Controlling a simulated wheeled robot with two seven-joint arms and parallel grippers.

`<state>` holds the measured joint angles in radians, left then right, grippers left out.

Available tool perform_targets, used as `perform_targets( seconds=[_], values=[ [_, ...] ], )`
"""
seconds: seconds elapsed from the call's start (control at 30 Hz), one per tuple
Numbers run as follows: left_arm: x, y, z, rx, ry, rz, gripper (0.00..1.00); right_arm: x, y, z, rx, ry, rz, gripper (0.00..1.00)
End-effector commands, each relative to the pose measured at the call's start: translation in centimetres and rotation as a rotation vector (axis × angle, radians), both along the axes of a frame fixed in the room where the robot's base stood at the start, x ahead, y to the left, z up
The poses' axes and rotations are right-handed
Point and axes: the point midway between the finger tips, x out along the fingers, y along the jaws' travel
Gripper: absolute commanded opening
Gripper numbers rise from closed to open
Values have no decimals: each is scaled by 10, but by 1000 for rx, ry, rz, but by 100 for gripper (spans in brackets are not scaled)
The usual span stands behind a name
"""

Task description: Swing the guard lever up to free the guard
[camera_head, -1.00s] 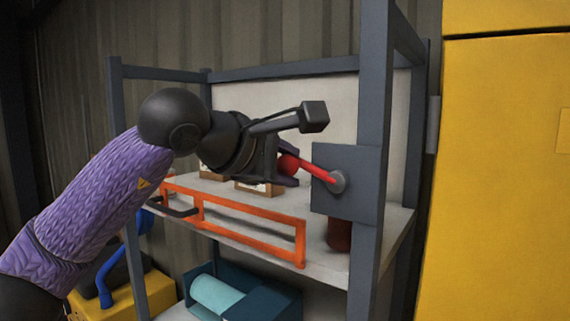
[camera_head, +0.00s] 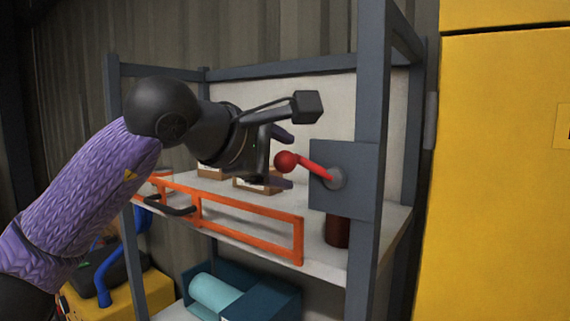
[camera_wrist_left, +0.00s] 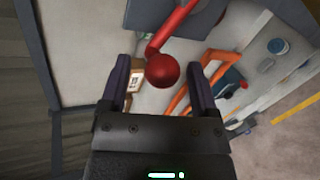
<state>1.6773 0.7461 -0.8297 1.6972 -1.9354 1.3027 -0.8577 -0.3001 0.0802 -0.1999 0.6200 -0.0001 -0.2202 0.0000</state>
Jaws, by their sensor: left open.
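The guard lever (camera_head: 316,168) is a red bar with a red ball knob, pivoting on a grey plate (camera_head: 357,172) on the shelf's right post. It tilts up toward the left, knob end higher than the pivot. My left gripper (camera_head: 283,160) is open just left of the knob. In the left wrist view the red knob (camera_wrist_left: 163,71) sits between and slightly beyond the two open fingers (camera_wrist_left: 160,80), with no contact visible. The orange guard (camera_head: 250,229) is a rectangular frame across the shelf front with a dark handle (camera_head: 172,207). My right gripper is not in view.
Small boxes (camera_head: 256,184) and a dark red-brown cylinder (camera_head: 337,231) stand on the shelf (camera_head: 322,250) behind the guard. A teal roll (camera_head: 215,293) lies in a bin below. A yellow cabinet (camera_head: 500,170) stands at the right.

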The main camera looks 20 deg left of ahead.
Motion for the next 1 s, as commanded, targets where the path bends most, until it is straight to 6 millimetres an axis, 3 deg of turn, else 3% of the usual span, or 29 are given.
perform_targets(
  seconds=[0.2, 0.4, 0.87, 0.93, 1.0],
  values=[
    [-46, 23, 17, -2, -5, 2, 78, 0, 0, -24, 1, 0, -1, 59],
    [-71, 34, 30, 0, 0, 0, 78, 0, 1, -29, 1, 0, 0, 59],
    [-73, 34, 31, -2, 3, -6, 78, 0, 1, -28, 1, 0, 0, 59],
    [-70, 22, 24, -34, 16, -55, 78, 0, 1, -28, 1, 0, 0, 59],
    [-67, -10, 7, -132, 56, -183, 78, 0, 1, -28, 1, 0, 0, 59]
  ],
)
